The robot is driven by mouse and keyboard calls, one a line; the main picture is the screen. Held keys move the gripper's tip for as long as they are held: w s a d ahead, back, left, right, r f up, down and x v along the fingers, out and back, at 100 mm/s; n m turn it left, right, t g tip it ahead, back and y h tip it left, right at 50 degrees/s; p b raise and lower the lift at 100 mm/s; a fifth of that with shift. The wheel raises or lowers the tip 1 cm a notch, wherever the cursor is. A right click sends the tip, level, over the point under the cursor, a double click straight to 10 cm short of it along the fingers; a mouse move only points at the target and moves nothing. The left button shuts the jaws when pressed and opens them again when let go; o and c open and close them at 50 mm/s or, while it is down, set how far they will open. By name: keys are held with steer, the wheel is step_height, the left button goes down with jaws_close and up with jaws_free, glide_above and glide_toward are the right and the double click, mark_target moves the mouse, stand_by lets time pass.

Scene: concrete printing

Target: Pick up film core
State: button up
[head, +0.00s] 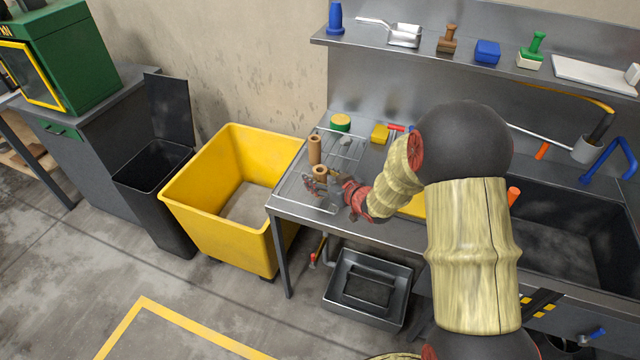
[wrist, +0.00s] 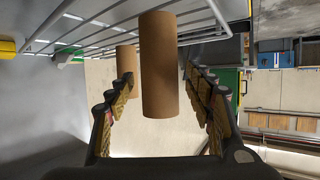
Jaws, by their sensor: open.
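Two brown cardboard film cores stand on the wire rack at the left end of the steel counter. The nearer core (head: 320,171) is beside my gripper (head: 318,186) and partly hidden by it. In the wrist view this core (wrist: 160,50) stands large between the fingers of my gripper (wrist: 158,80), which are open with a gap on each side. The second core (head: 315,148) stands behind it and shows smaller at the left in the wrist view (wrist: 127,60).
The wire rack (head: 295,190) lies on the counter. A green and yellow round item (head: 340,122) and a yellow block (head: 379,133) are farther back. A yellow bin (head: 195,205) stands left of the counter. A dark sink (head: 560,245) is at the right.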

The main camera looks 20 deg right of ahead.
steer(key=shift+c, duration=0.8)
steer(key=c, duration=1.1)
steer(key=shift+r, duration=0.1)
